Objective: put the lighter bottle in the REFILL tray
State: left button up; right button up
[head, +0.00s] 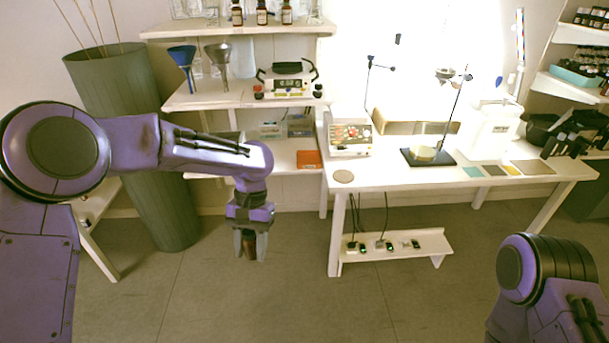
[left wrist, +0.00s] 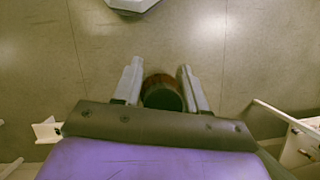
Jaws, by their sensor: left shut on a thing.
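My left gripper (head: 251,246) points down over the open floor in front of the shelves. It is shut on a brown bottle (head: 249,247), which hangs between the fingers. In the left wrist view the bottle's dark round cap (left wrist: 162,94) shows between the two fingers of my left gripper (left wrist: 161,85). Most of the bottle's body is hidden by the fingers. My right arm shows at the lower right of the head view, but its gripper is out of the picture. I see no tray marked REFILL that I can read.
A white table (head: 400,178) at the right holds a small device (head: 350,137) and a dark stand base (head: 428,157). White shelves (head: 205,100) stand behind my left arm, with several brown bottles (head: 262,12) on top. A tall green planter (head: 140,150) stands at the left.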

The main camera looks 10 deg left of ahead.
aim_at(310, 165)
jog(key=z, duration=0.55)
jog(key=i, duration=1.45)
jog(key=u, duration=0.35)
